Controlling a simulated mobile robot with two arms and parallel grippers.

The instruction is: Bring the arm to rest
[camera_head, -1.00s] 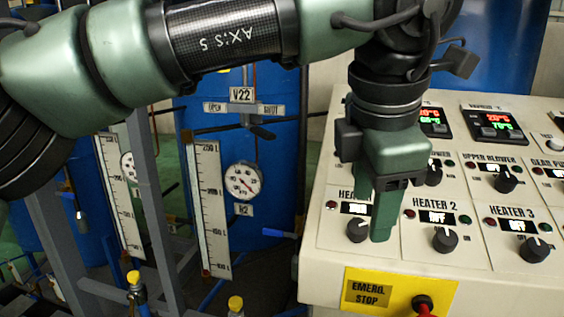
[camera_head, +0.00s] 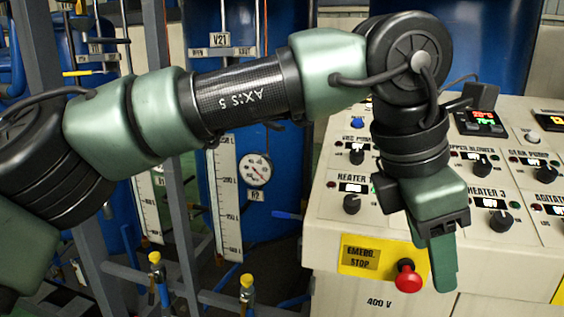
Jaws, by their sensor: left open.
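My left arm (camera_head: 250,95) comes in from the left and reaches across to the control panel. My left gripper (camera_head: 440,258) points downward in front of the panel's lower edge, right of the red emergency stop button (camera_head: 408,278). Its jaws are open and I see nothing between them. They overlap in the picture, so the gap is hard to see. The gripper covers the Heater 2 knob. My right gripper is not in view.
The control panel (camera_head: 330,232) carries the Heater 1 knob (camera_head: 352,203) and Heater 3 knob (camera_head: 501,221), close around the gripper. A blue tank (camera_head: 275,205) with a round gauge (camera_head: 258,170) stands behind my arm. Grey frame posts (camera_head: 185,215) and yellow-capped valves (camera_head: 247,281) are at left.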

